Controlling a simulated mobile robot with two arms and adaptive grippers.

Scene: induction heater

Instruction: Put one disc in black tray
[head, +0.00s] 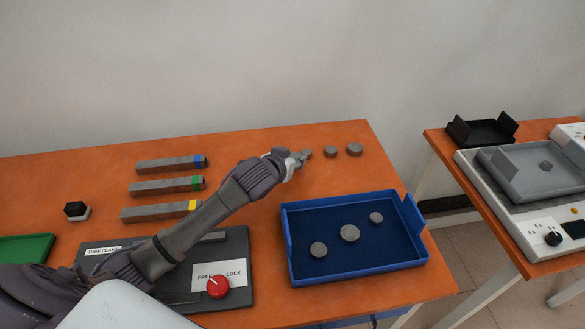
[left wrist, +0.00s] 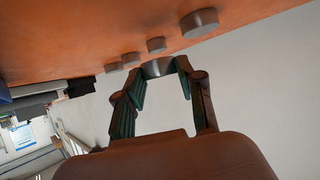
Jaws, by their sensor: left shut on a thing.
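My left gripper (head: 297,160) is at the back of the orange table. In the left wrist view its fingers (left wrist: 160,85) are shut on a grey disc (left wrist: 157,68); I cannot tell its height above the table. Two loose grey discs (head: 330,152) (head: 354,149) lie to the right of the gripper in the head view. The left wrist view shows several discs on the table. The black tray (head: 480,133) with raised end walls stands on a second table at the right, far from my gripper. My right gripper is not in view.
A blue tray (head: 287,228) holding three discs lies in front of the gripper. A grey tray (head: 510,165) with a disc sits on a white device (head: 475,180) before the black tray. Bars (head: 168,185) and a panel with a red knob (head: 218,287) lie left. A gap separates the tables.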

